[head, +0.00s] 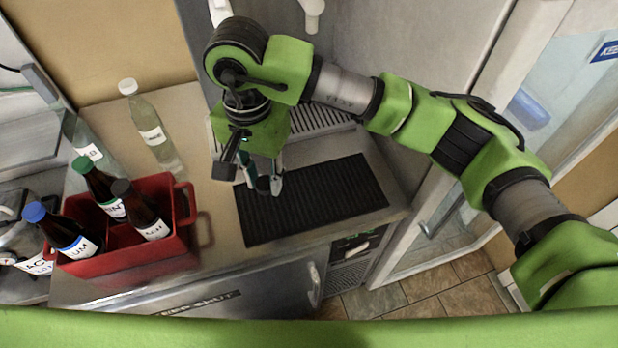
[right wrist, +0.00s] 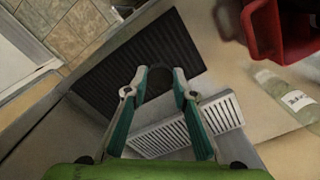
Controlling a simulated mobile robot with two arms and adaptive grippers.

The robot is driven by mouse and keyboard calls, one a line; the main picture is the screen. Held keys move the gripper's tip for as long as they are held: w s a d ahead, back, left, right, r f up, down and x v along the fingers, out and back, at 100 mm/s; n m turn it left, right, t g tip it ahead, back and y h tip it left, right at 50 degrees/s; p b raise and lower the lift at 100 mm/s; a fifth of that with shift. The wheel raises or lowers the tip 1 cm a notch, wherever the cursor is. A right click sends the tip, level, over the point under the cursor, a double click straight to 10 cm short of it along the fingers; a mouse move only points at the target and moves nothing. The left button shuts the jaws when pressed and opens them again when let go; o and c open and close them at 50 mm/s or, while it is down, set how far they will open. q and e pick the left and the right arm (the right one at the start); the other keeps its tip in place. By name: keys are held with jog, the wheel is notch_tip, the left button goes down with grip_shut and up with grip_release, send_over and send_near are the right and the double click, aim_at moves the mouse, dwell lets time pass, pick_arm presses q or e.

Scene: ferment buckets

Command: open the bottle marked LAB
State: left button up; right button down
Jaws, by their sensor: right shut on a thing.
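A brown bottle with a dark top (head: 147,215) leans in the right part of the red crate (head: 182,245); its label starts with L, but I cannot read it surely as LAB. A green-capped bottle (head: 97,181) and a blue-capped bottle (head: 62,232), with a label ending in UM, share the crate. My right gripper (head: 267,186) is above the black mat, right of the crate, pointing down. In the right wrist view, its fingertips (right wrist: 156,88) close around a small dark thing, hard to tell from the mat. My left gripper is out of view.
The ribbed black mat (head: 335,200) lies clear beside a slotted metal grate (head: 315,119). A clear bottle with a white cap (head: 150,125) stands behind the crate, and another clear bottle (head: 85,140) is farther left. White taps (head: 312,12) hang above the grate.

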jog(key=w+d+f+p, duration=0.1)
jog(key=w+d+p, duration=0.1)
jog(key=d, duration=0.2)
jog(key=p, duration=0.2)
send_over(310, 195)
jog(key=f, duration=0.3)
jog(key=a+f, duration=0.1)
jog(key=f, duration=0.1)
jog(key=shift+s+f, duration=0.25)
jog(key=shift+f, duration=0.05)
jog(key=shift+d+f, duration=0.15)
jog(key=shift+f, duration=0.05)
jog(key=f, duration=0.1)
jog(key=f+p, duration=0.2)
jog(key=shift+w+d+f, duration=0.25)
jog(key=shift+d, duration=0.1)
jog(key=shift+f, duration=0.45)
jog(key=c, duration=1.7)
grip_release()
jog(key=shift+r, duration=0.1)
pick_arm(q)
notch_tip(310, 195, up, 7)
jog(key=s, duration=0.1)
